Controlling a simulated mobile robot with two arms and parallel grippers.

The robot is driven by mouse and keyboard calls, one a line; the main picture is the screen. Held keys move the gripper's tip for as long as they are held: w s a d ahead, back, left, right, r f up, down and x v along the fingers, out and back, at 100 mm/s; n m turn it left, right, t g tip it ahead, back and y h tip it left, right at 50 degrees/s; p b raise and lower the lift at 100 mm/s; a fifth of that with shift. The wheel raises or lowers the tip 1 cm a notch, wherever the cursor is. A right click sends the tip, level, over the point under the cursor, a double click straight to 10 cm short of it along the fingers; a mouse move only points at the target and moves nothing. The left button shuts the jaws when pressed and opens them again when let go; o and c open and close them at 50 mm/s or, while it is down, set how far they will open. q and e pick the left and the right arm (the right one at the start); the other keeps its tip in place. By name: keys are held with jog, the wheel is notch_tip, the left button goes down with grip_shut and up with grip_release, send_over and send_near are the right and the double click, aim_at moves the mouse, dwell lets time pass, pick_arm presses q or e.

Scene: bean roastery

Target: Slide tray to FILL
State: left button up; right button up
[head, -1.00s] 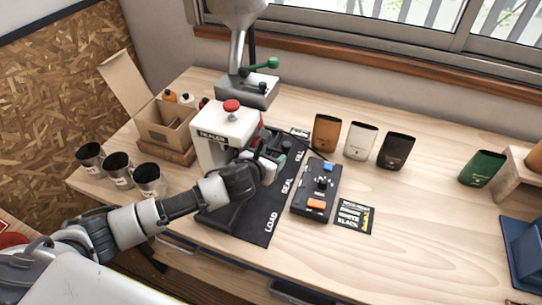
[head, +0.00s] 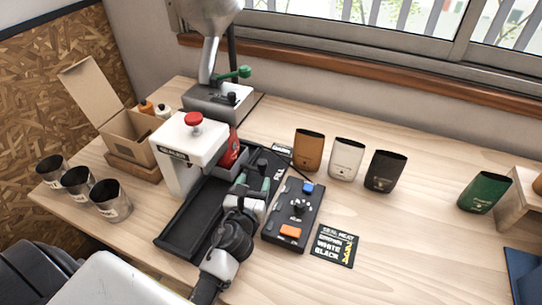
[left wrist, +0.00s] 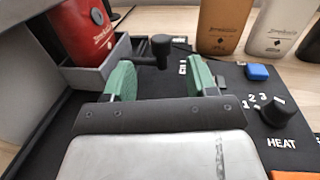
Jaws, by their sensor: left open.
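The tray (left wrist: 103,73) is a small grey box on the dark slide, holding a red pouch (left wrist: 85,30). In the head view the red pouch (head: 231,152) shows beside the white sealer (head: 190,148). A black handle (left wrist: 160,47) stands out from the tray's right side. My left gripper (head: 254,186) is open beside the tray. Its green finger pads (left wrist: 161,80) are on either side of the handle's line, with the handle just ahead between them; I cannot tell whether they touch it. The FILL label is mostly hidden behind the gripper. My right gripper is not in view.
A control box (head: 295,210) with blue and orange buttons lies close to the gripper's right. The grinder (head: 215,100) with a green lever stands behind. Brown (head: 308,150), white (head: 346,158) and black (head: 384,171) pouches stand to the right. Metal cups (head: 110,200) are at left.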

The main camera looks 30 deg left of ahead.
aim_at(260, 166)
pick_arm(q)
jog(key=x, duration=0.3)
jog(key=shift+w+a+r, duration=0.1)
jog(key=shift+w+r, duration=0.05)
jog(key=x, duration=0.5)
jog(key=shift+w+p, duration=0.3)
jog(key=shift+p, duration=0.1)
jog(key=shift+w+a, duration=0.1)
jog(key=shift+w, duration=0.3)
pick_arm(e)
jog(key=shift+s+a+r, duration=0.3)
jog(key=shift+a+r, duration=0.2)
pick_arm(q)
grip_shut()
jog(key=shift+d+f+b+x, duration=0.15)
jog(key=shift+b+x, duration=0.1)
jog(key=shift+x, duration=0.4)
jog(key=shift+d+b+x, duration=0.1)
jog(key=shift+b+x, duration=0.1)
jog(key=shift+x, duration=0.45)
jog(key=shift+d+f+b+x, duration=0.15)
jog(key=shift+b+x, duration=0.1)
jog(key=shift+x, duration=0.4)
jog(key=shift+w+a+r, duration=0.1)
jog(key=shift+w+r, duration=0.05)
jog(key=shift+w, duration=0.1)
jog(key=shift+r, duration=0.15)
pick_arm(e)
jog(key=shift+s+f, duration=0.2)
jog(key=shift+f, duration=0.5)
